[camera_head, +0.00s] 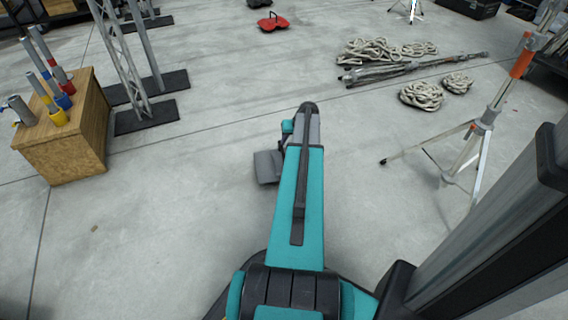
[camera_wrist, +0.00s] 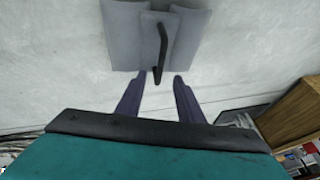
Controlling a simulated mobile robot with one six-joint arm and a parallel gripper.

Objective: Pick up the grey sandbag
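The grey sandbag (camera_head: 266,168) lies on the concrete floor just left of my arm in the head view, and the arm hides part of it. In the wrist view the sandbag (camera_wrist: 124,38) is at the top middle, with two grey lobes and a black strap handle (camera_wrist: 162,48) across it. My gripper (camera_wrist: 158,77) is open, with its two dark fingers apart and pointing at the bag. The lower end of the handle shows between the fingertips. Nothing is held. I cannot tell whether the fingers touch the bag. The fingers are hidden in the head view.
A wooden crate (camera_head: 66,142) with coloured-banded tubes stands at the left, beside a metal truss (camera_head: 124,60) on black base plates. A tripod stand (camera_head: 482,130) is at the right. Rope coils (camera_head: 421,95) and a red-and-black bag (camera_head: 272,22) lie farther back. Floor around the sandbag is clear.

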